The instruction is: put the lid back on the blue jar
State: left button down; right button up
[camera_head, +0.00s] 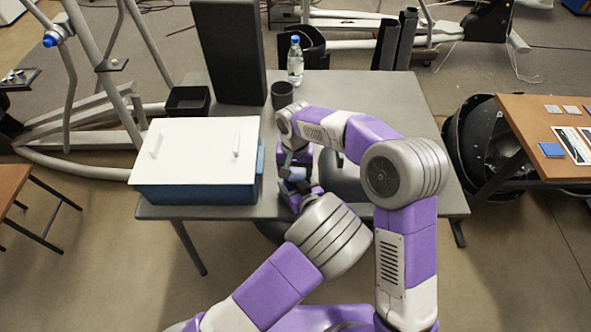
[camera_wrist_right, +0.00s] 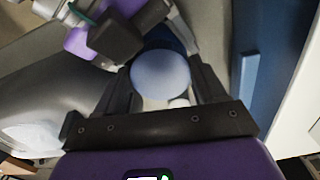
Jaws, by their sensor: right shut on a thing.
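In the right wrist view, a pale blue round lid (camera_wrist_right: 160,75) sits between the two dark fingers of my right gripper (camera_wrist_right: 162,82), which is shut on it. A darker blue part, apparently the jar (camera_wrist_right: 166,43), shows just beyond the lid's edge. I cannot tell whether the lid is seated or held above it. In the head view my right gripper (camera_head: 289,160) points down near the table's front edge, with a small blue patch beneath it. A dark finger of my left gripper (camera_wrist_right: 115,38) is close beside the jar; its jaws are mostly hidden.
A blue box with a white top (camera_head: 195,150) stands just left of the grippers on the grey table (camera_head: 385,95). A dark cup (camera_head: 282,95), a water bottle (camera_head: 295,62) and a tall black panel (camera_head: 228,50) are behind. The table's right side looks clear.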

jog(key=shift+m, duration=0.7)
jog(key=o, duration=1)
jog(key=shift+r, duration=0.1)
jog(key=shift+r, duration=2.2)
jog(key=shift+c, duration=0.3)
